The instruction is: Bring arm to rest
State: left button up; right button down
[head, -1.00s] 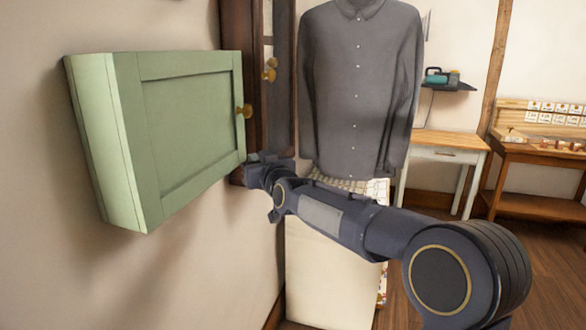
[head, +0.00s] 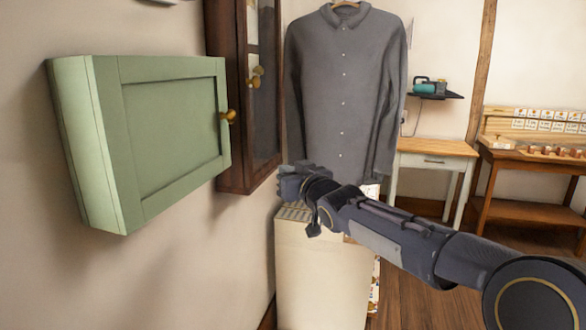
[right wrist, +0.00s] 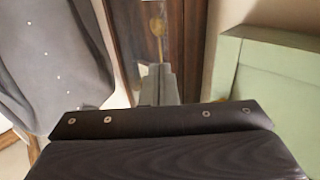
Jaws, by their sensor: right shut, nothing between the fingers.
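My right arm comes in from the lower right in the head view. Its gripper (head: 290,182) is shut and empty, in front of the lower part of the grey shirt and right of the green wall cabinet, apart from the cabinet. In the right wrist view the gripper's fingers (right wrist: 168,85) point up towards the dark wooden cabinet, close together. My left gripper is in neither view.
A green cabinet (head: 172,130) with a brass knob hangs on the left wall, its door shut. Beyond it are a dark wooden cabinet (head: 230,90), a hanging grey shirt (head: 343,85) and a cream box-like unit (head: 320,275). A small desk (head: 432,150) stands at the back.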

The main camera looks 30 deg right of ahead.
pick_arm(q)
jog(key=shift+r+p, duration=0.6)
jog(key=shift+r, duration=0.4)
pick_arm(e)
jog(key=shift+s+d, duration=0.4)
jog(key=shift+s, duration=0.15)
